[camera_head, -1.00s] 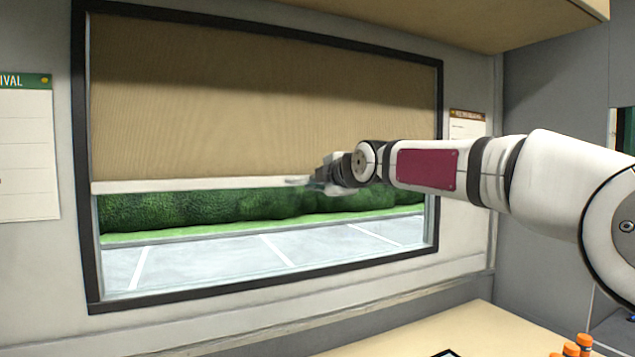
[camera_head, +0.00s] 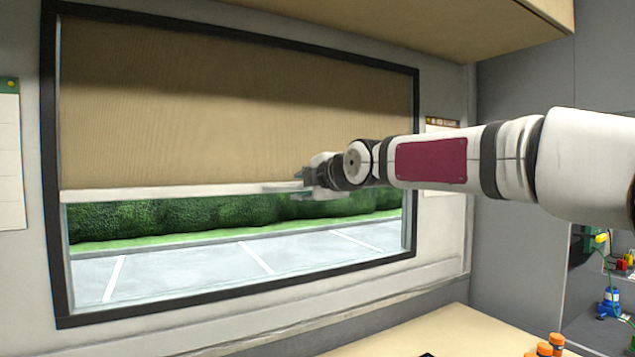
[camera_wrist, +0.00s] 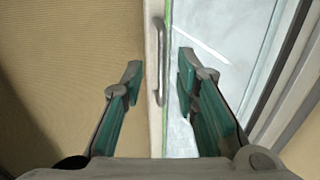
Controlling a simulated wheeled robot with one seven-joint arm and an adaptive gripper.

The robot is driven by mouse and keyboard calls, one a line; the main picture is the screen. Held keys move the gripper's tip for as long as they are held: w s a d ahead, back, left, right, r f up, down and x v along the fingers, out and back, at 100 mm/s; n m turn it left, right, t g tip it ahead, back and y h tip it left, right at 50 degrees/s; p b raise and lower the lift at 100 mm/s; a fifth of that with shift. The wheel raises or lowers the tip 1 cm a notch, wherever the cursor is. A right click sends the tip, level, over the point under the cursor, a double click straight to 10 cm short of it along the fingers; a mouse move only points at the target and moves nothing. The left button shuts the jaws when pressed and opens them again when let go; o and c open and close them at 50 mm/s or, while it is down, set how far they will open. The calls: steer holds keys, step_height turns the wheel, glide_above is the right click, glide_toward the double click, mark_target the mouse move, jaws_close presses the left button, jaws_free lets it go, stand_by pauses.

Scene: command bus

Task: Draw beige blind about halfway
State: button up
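The beige blind (camera_head: 230,105) hangs over the upper part of the window, covering a little more than half of it. Its pale bottom bar (camera_head: 150,194) runs across the pane above the hedge. My gripper (camera_head: 288,188) is at this bar, right of its middle. In the wrist view, my gripper (camera_wrist: 158,78) is open. The bar (camera_wrist: 152,110) and a slim grey handle (camera_wrist: 160,60) on it lie between the two fingers. Gaps show on both sides; neither finger visibly touches them. The blind's fabric (camera_wrist: 60,70) fills the left of that view.
The dark window frame (camera_head: 55,240) surrounds the blind and glass. A wooden cabinet (camera_head: 430,25) overhangs above. A light wooden counter (camera_head: 450,335) with orange-capped items (camera_head: 556,340) lies below right. A wall chart (camera_head: 10,160) hangs at the left.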

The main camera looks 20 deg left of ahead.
steer(key=v, duration=0.7)
steer(key=shift+s+d, duration=0.15)
steer(key=shift+s, duration=0.05)
stand_by(0.3)
